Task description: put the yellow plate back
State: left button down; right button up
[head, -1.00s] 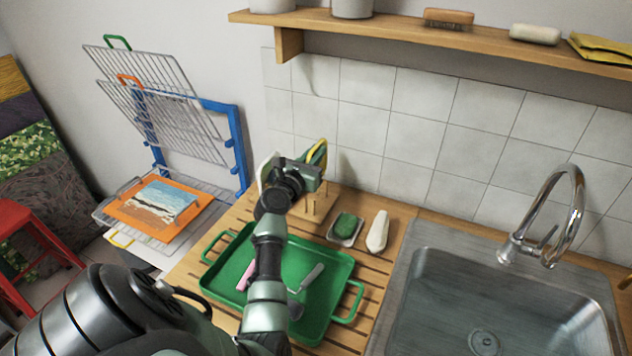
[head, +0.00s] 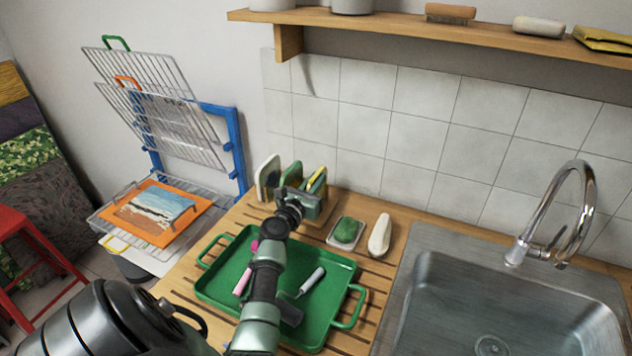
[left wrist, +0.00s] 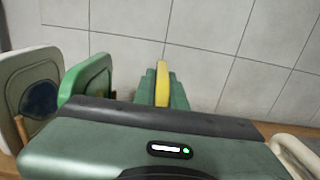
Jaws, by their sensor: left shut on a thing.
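My left gripper (head: 313,186) is shut on the yellow plate (head: 317,176), which stands upright on edge between the fingers. In the left wrist view the yellow plate (left wrist: 162,84) shows as a narrow strip between the green fingers, and its lower part is hidden behind the gripper body. To its left, a green plate (left wrist: 88,82) and a pale plate with a dark blue patch (left wrist: 36,92) stand on edge, apart from it. In the head view the pale plate (head: 267,176) stands at the wooden rack, whose slots are mostly hidden by my gripper. My right gripper is not in view.
A green tray (head: 221,287) with a pink-handled tool and a grey-handled tool lies under my left arm. A small dish with a green sponge (head: 347,230) and a white object (head: 380,234) are right of the gripper. The sink (head: 420,240) is further right; tiles rise behind.

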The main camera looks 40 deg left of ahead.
pick_arm(q)
jog(key=c, duration=1.5)
grip_release()
jog(key=shift+f, duration=0.15)
jog(key=v, duration=1.2)
jog(key=shift+r, duration=0.25)
jog(key=shift+r, duration=0.1)
